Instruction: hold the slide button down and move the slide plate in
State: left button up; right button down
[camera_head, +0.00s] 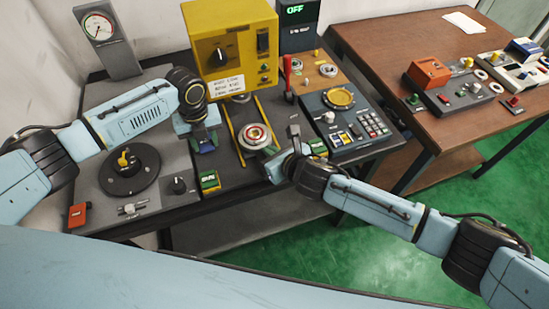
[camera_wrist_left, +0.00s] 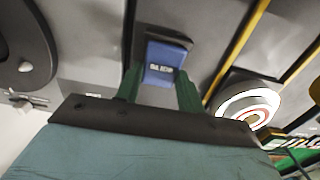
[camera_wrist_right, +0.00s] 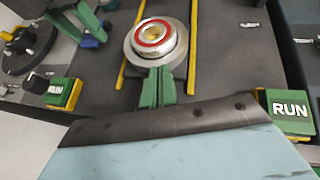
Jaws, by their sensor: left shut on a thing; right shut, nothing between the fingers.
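The blue slide button (camera_head: 206,148) sits on the dark panel left of the yellow rails. My left gripper (camera_head: 204,138) is over it with its green fingers on both sides; the left wrist view shows the labelled blue button (camera_wrist_left: 166,62) between them. The slide plate (camera_wrist_right: 133,56) is a round grey piece between the yellow rails, carrying a metal ring with a red band (camera_wrist_right: 155,36); the ring also shows in the head view (camera_head: 255,136). My right gripper (camera_wrist_right: 157,74) is shut and empty, its fingertips at the near edge of the plate. Contact is hard to tell.
Green-and-yellow RUN buttons stand at the near left (camera_wrist_right: 62,93) and right (camera_wrist_right: 287,114). A red lever (camera_head: 288,72) and a yellow control box (camera_head: 232,45) stand behind. A keypad panel (camera_head: 346,118) is on the right, a black round dial (camera_head: 128,172) on the left.

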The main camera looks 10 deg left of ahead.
aim_at(262, 128)
jog(key=w+a, duration=0.1)
jog(key=w, duration=0.1)
jog(key=w+a, duration=0.1)
jog(key=w, duration=0.1)
jog(key=w+a, duration=0.2)
jog(key=shift+w, duration=0.15)
jog(key=shift+w+a, duration=0.3)
jog(key=shift+w, duration=0.3)
